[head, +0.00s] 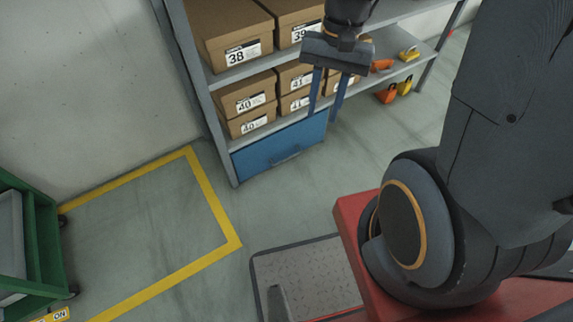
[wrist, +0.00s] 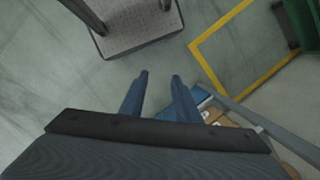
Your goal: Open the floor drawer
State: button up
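The floor drawer (head: 270,150) is a blue box front with a handle (head: 285,157), at floor level under the lowest shelf of the grey rack. It appears closed in the head view. A strip of blue that looks like the drawer (wrist: 199,97) shows beside the fingers in the wrist view. My gripper (head: 323,117) hangs pointing down in front of the shelves, with its two blue fingers apart and nothing between them. It appears above the drawer's right end and overlaps it in the picture. The fingers (wrist: 160,76) point at bare floor in the wrist view.
Brown shoe boxes (head: 247,95) fill the rack's (head: 225,143) left shelves. Orange and yellow items (head: 392,92) lie at its right. A green cart (head: 40,235) stands left, near a yellow floor line (head: 213,195). The floor before the drawer is clear.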

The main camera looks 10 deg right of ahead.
jog(key=w+a+f+m+g+y+b, duration=0.15)
jog(key=w+f+m+b, duration=0.3)
jog(key=f, duration=0.55)
jog(key=w+d+f+m+y+b, duration=0.1)
jog(key=w+f+m+y+b, duration=0.25)
jog(key=f+m+b, duration=0.45)
jog(key=m+t+y+b, duration=0.8)
jog(key=m+t+b, duration=0.3)
jog(key=m+b, duration=1.35)
send_near(287, 159)
jog(key=w+a+f, duration=0.1)
jog(key=w+a, duration=0.1)
jog(key=b+x, duration=0.2)
jog(key=x, duration=0.5)
jog(key=shift+a, duration=0.25)
grip_shut()
